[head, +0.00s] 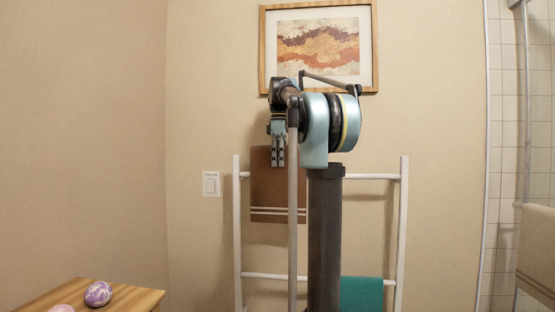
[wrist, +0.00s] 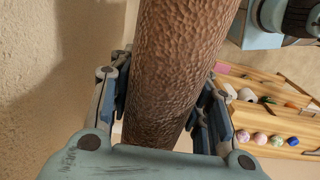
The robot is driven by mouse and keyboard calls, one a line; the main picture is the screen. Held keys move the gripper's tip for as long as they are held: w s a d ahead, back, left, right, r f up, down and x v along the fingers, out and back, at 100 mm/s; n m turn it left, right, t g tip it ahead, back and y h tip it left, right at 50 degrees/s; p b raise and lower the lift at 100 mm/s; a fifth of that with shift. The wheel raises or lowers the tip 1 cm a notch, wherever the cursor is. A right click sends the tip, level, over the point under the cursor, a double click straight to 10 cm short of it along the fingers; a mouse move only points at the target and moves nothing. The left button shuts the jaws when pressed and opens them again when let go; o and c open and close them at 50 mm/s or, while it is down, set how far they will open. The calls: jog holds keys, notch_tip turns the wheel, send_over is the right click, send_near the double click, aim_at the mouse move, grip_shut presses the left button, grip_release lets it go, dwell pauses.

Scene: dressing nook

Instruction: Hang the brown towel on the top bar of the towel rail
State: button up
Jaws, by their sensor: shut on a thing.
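The brown towel (head: 270,195) hangs down from my gripper (head: 278,158) in the head view, with pale stripes near its lower edge. Its upper edge is above the height of the top bar (head: 372,177) of the white ladder-like towel rail (head: 402,225). The towel covers part of the bar's left half; I cannot tell whether it touches the bar. In the wrist view the textured brown towel (wrist: 180,65) runs between the two fingers of my gripper (wrist: 165,110), which is shut on it. My arm hides the middle of the rail.
A teal towel (head: 361,294) hangs on a lower bar (head: 268,276). A framed picture (head: 369,50) is on the wall above, and a light switch (head: 211,184) left of the rail. A wooden table (head: 130,297) with a purple-white ball (head: 98,293) stands front left.

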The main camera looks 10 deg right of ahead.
aim_at(279, 182)
jog(key=shift+f, duration=4.65)
jog(key=o, duration=1.2)
jog(key=shift+o, duration=0.2)
